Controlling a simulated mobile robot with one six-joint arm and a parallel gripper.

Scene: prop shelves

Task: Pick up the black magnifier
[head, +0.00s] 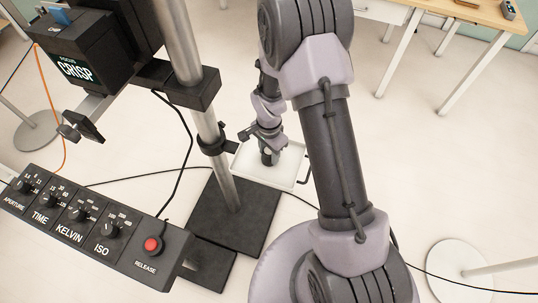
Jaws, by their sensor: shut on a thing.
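My gripper (267,141) is in the middle of the head view, reaching down over a white tray (287,181). It is shut on a small dark thing (269,156), which fits the black magnifier. The thing is small in the picture and partly covered by the fingers, so its shape is unclear. I cannot tell whether it touches the tray or hangs just above it.
A metal pole (227,165) on a black base (212,215) stands just left of the tray. A black "CRISP" box (85,50) and a knob panel (100,228) fill the left. A wooden-topped table (470,12) stands back right; cables cross the floor.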

